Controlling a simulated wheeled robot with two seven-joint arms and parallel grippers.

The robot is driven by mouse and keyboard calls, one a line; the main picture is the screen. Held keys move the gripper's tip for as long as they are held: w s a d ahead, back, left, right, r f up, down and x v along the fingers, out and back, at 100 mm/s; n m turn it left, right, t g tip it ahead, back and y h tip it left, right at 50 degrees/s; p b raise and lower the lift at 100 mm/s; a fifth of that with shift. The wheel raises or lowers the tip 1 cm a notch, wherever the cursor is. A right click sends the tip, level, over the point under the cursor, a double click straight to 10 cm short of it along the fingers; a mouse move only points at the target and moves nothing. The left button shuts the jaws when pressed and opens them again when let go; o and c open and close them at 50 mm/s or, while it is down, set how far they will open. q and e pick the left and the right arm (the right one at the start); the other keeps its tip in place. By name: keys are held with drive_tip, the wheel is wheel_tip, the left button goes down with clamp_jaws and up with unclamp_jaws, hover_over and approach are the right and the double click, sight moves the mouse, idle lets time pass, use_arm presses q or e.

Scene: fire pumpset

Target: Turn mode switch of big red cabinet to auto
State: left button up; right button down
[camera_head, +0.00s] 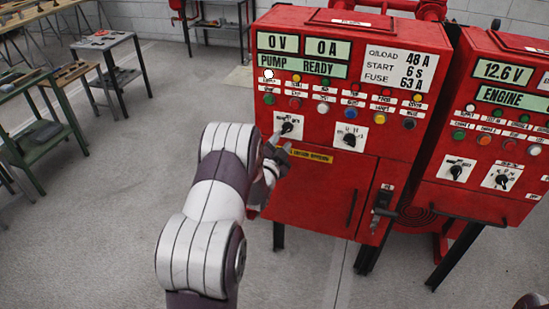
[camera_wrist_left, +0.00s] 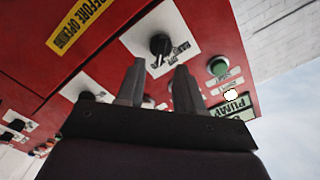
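The big red cabinet (camera_head: 322,200) stands in the middle of the head view, its display reading PUMP READY. Its left rotary switch, a black knob on a white plate (camera_head: 288,127), is beside my left gripper (camera_head: 275,153). A second switch (camera_head: 350,136) is to its right. In the left wrist view a black knob (camera_wrist_left: 160,45) on a white plate lies just beyond my left fingertips (camera_wrist_left: 157,78). The fingers are apart with nothing visible between them. Whether they touch the knob is unclear. The plate's lettering is too small to read fully. My right gripper is out of view.
A second red cabinet (camera_head: 480,205) with its own switches stands close on the right. Coloured buttons and lamps line the panel above the switches. Workbenches (camera_head: 40,140) stand left; the floor (camera_head: 110,220) between is clear.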

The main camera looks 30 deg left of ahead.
use_arm(q)
drive_tip(key=b+v, duration=0.1)
drive_tip(key=v, duration=0.7)
